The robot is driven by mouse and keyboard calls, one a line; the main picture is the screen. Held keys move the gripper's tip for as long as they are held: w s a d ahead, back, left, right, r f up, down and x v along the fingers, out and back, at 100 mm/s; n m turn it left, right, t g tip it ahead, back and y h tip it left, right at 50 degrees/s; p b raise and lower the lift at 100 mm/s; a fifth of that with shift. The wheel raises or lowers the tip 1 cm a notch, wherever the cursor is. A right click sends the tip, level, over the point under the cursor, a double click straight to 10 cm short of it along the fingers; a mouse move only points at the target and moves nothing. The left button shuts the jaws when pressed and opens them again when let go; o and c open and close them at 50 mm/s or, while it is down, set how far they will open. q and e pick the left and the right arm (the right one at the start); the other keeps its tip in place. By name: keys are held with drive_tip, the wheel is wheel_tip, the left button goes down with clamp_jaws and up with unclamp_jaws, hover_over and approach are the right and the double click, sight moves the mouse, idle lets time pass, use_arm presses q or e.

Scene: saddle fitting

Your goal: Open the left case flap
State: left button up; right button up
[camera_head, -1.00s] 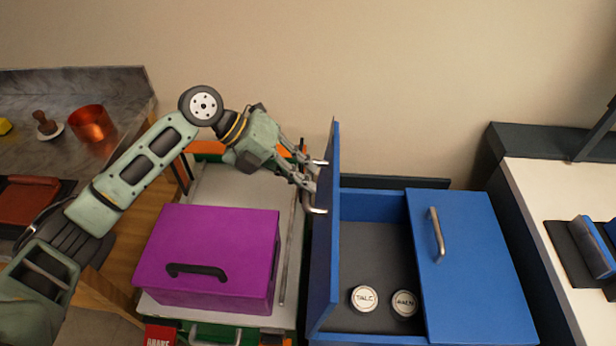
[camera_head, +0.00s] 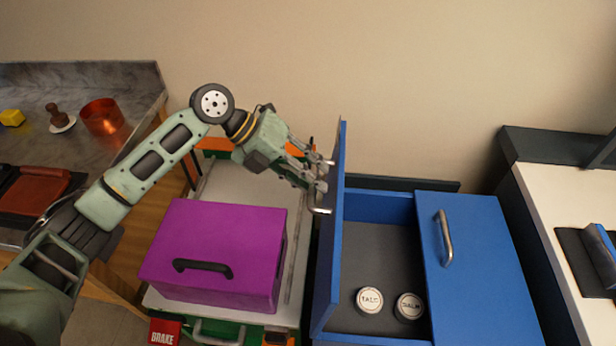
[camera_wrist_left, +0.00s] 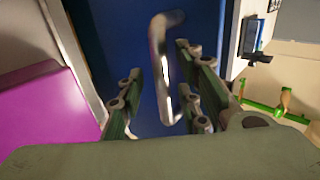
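The blue case (camera_head: 385,208) has its left flap (camera_head: 329,235) standing upright on its left side, and the left half of the case lies open. The flap's metal handle (camera_head: 321,210) is on its outer face, toward the left. My left gripper (camera_head: 318,177) is at that handle. In the left wrist view, the handle (camera_wrist_left: 160,70) stands between the spread fingers (camera_wrist_left: 160,98), with gaps showing around it. The right flap (camera_head: 475,260) is shut, with its own metal handle (camera_head: 443,238). My right gripper is not in view.
Two round tins, one marked TALC (camera_head: 369,300) and one beside it (camera_head: 409,306), sit inside the case. A purple box (camera_head: 215,255) with a black handle stands on a cart to the left. A bench (camera_head: 575,200) is at the right.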

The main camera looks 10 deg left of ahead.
use_arm(q)
drive_tip(key=v, duration=1.1)
drive_tip(key=shift+a, duration=0.3)
drive_tip(key=shift+s+r, duration=0.1)
drive_tip(key=shift+r, duration=0.05)
